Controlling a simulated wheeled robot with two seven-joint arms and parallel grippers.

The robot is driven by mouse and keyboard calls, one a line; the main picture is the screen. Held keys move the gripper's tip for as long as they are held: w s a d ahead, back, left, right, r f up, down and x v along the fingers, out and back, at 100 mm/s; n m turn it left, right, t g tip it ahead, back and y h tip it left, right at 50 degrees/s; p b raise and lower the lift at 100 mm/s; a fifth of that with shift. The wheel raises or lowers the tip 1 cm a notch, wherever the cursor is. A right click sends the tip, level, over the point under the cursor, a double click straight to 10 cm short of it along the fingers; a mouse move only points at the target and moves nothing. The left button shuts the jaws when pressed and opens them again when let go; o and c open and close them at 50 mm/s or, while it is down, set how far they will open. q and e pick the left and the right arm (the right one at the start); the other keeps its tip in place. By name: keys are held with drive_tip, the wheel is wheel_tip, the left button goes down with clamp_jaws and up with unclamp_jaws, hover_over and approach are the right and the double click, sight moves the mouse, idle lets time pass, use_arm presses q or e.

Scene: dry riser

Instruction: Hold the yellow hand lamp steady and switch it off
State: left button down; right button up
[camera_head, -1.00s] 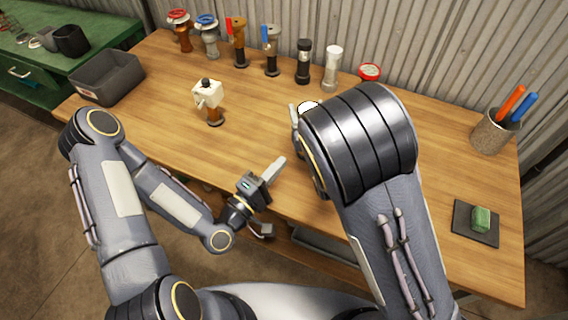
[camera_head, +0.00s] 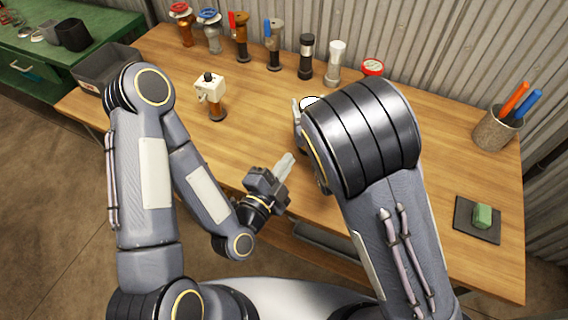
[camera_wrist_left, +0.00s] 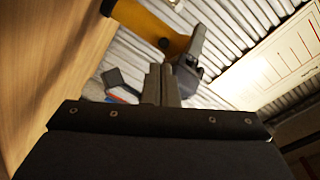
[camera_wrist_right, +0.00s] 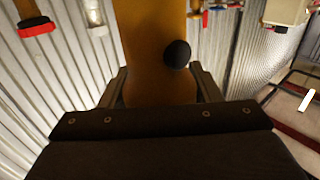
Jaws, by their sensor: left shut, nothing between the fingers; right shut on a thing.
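The yellow hand lamp (camera_wrist_right: 150,30) stands between the fingers of my right gripper (camera_wrist_right: 163,85), which is shut on its body. A round black button (camera_wrist_right: 177,53) sits on the lamp's side. In the head view my right arm hides most of the lamp; a bright white round face (camera_head: 309,103) shows beside it. My left gripper (camera_head: 288,160) is shut and empty, in front of the lamp and apart from it. In the left wrist view its closed fingertips (camera_wrist_left: 161,72) are below the lamp (camera_wrist_left: 150,22), whose dark button (camera_wrist_left: 164,43) shows.
Several valves and fittings (camera_head: 240,45) stand along the back of the wooden bench (camera_head: 400,215). A white-headed fitting (camera_head: 210,90) stands left of the lamp. A grey bin (camera_head: 92,68) is far left, a pen cup (camera_head: 497,128) and green block (camera_head: 482,215) at right.

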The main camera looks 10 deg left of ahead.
use_arm(q)
drive_tip(key=shift+w+d+r+m+y, duration=0.15)
drive_tip(key=shift+w+d+m, duration=0.2)
drive_tip(key=shift+w+m, duration=0.55)
drive_tip(key=shift+w+d+r+m+y, duration=0.1)
drive_tip(key=shift+w+d+m+y, duration=0.15)
drive_tip(key=shift+w+m, duration=0.7)
drive_tip(key=shift+w+d+r+m+y, duration=0.1)
drive_tip(key=shift+w+d+m, duration=0.3)
drive_tip(key=shift+w+m, duration=0.5)
drive_tip(key=shift+d, duration=0.1)
